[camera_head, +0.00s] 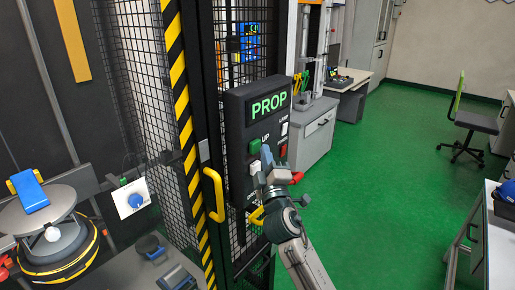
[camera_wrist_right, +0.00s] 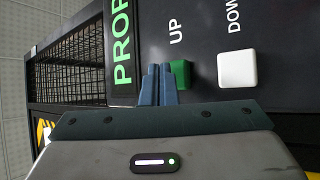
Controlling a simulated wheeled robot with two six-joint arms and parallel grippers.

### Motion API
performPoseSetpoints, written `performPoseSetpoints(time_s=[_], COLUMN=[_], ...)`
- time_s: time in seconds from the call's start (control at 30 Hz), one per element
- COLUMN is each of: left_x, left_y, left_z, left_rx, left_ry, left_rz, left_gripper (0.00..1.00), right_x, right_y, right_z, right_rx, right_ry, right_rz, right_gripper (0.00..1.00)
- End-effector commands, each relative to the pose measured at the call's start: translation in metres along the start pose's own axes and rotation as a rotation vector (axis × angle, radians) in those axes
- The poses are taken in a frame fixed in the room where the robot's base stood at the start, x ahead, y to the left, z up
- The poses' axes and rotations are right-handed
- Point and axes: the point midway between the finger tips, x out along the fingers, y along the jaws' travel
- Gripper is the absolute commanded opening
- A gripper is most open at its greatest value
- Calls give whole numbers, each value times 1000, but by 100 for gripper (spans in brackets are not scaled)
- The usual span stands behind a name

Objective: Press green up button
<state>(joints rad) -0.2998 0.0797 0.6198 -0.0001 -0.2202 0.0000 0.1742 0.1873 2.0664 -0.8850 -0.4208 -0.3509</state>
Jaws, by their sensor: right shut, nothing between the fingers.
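The control box (camera_head: 240,115) carries a lit "PROP" display at its top. The green UP button (camera_head: 254,146) is on its face, below the display; in the wrist view it shows (camera_wrist_right: 182,74) beside the "UP" label. My right gripper (camera_head: 266,154) is shut and empty, its blue fingertips close to the box face just right of the green button. In the wrist view the fingertips (camera_wrist_right: 158,78) overlap the button's left edge and hide part of it. I cannot tell whether they touch it. My left gripper is not in view.
A white DOWN button (camera_head: 254,167) sits below the green one, and a red button (camera_head: 283,149) is to the right. A yellow handle (camera_head: 213,195) and the mesh cage (camera_head: 142,70) stand left of the box. Green floor (camera_head: 385,190) is open to the right.

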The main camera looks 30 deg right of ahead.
Motion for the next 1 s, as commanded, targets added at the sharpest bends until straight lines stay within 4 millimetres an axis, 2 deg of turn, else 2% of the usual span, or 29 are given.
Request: performPoseSetpoints(time_s=[1.0], left_x=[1], left_y=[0], left_z=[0], left_rx=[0], left_ry=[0], left_rz=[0], left_gripper=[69], right_x=[6], right_y=[-5], right_z=[-5], right_rx=[2], right_ry=[0], right_rz=[0], right_gripper=[0])
